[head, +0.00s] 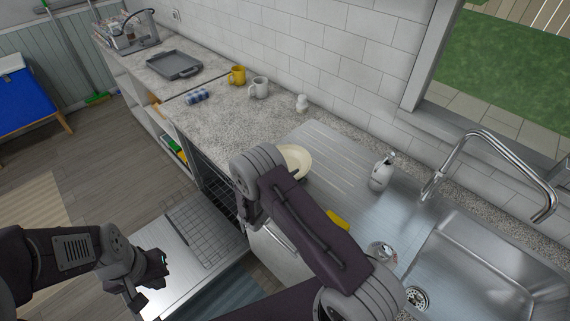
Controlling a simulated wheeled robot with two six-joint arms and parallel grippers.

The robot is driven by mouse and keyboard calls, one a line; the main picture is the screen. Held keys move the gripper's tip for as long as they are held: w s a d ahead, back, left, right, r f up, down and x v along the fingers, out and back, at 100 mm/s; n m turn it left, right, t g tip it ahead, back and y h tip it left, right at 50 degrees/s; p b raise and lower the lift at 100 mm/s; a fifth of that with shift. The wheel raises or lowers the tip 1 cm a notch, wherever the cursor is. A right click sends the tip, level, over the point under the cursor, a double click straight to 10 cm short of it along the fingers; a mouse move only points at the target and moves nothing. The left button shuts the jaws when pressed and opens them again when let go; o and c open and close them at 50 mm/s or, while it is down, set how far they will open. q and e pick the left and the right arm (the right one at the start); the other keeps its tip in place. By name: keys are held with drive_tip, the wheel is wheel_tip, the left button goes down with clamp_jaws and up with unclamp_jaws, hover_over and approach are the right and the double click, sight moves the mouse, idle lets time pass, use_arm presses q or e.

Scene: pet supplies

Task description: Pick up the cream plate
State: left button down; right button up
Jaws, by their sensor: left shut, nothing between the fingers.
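The cream plate (296,156) is on the steel draining surface, near the counter edge. It is partly hidden behind my right arm, and a dark shape shows at its right edge. I cannot tell whether my right arm touches it. My right gripper is not clearly seen; only the arm's links show in front of the plate. My left gripper (156,270) is shut and empty at the lower left, over the open dishwasher door and well away from the plate.
A steel sink (490,265) with a tall tap (490,150) is at the right. A soap dispenser (381,172), yellow item (337,219) and glass (381,252) stand near it. The open dishwasher rack (200,232) juts out below.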

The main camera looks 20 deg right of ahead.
drive_tip(key=shift+w+d+f, duration=0.15)
drive_tip(key=shift+d+f, duration=0.05)
drive_tip(key=shift+d, duration=0.15)
drive_tip(key=shift+a, duration=0.1)
clamp_jaws()
drive_tip(key=shift+r, duration=0.1)
idle(1.0)
